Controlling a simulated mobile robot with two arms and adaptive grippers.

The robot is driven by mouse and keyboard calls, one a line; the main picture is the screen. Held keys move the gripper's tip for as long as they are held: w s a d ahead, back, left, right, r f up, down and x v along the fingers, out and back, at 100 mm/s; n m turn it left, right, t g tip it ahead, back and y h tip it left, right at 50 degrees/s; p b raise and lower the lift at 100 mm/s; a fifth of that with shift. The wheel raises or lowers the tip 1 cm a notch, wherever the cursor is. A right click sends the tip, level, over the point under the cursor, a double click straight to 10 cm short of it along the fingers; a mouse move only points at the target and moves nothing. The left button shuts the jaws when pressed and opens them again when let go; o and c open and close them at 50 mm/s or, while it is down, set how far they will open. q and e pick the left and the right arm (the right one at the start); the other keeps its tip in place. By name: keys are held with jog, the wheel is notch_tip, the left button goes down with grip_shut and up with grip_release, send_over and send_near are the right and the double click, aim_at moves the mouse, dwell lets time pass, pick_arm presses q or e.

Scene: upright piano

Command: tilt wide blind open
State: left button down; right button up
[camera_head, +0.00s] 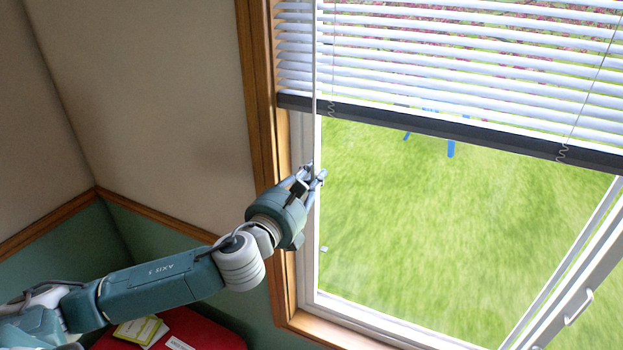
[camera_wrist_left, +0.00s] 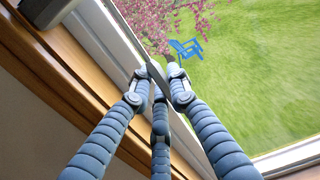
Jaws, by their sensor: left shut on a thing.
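The wide blind (camera_head: 450,55) hangs across the upper part of the window in the head view. Its white slats are spaced with gaps that show the outdoors, and a dark bottom rail (camera_head: 440,127) closes its lower edge. A thin tilt wand (camera_head: 314,70) hangs down at the blind's left side. My left gripper (camera_head: 316,176) is at the wand's lower end, below the bottom rail. In the left wrist view its fingers (camera_wrist_left: 160,78) close together around the wand's grey end (camera_wrist_left: 158,75). My right gripper is in neither view.
A wooden window frame (camera_head: 262,120) runs close to my left gripper's left side. A white sash with a handle (camera_head: 578,307) stands at the lower right. A red item (camera_head: 200,328) with papers lies at the lower left.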

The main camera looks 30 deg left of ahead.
pick_arm(q)
jog(key=m+h+b, duration=0.1)
jog(key=h+b, duration=0.1)
jog(key=m+h+b, duration=0.1)
jog(key=m+h, duration=0.1)
jog(key=m+g+h+b, duration=0.1)
jog(key=h+b, duration=0.1)
jog(key=h, duration=0.1)
jog(key=shift+w+a+f+m+b, duration=0.1)
jog(key=shift+w+f+m+b, duration=0.05)
jog(key=shift+f+m+b, duration=0.15)
jog(key=shift+r+m+g+h+b, duration=0.25)
jog(key=shift+m+g+h+b, duration=0.25)
jog(key=shift+m+h+b, duration=0.45)
jog(key=shift+n, duration=0.25)
jog(key=c, duration=1.7)
grip_release()
jog(key=shift+o, duration=0.3)
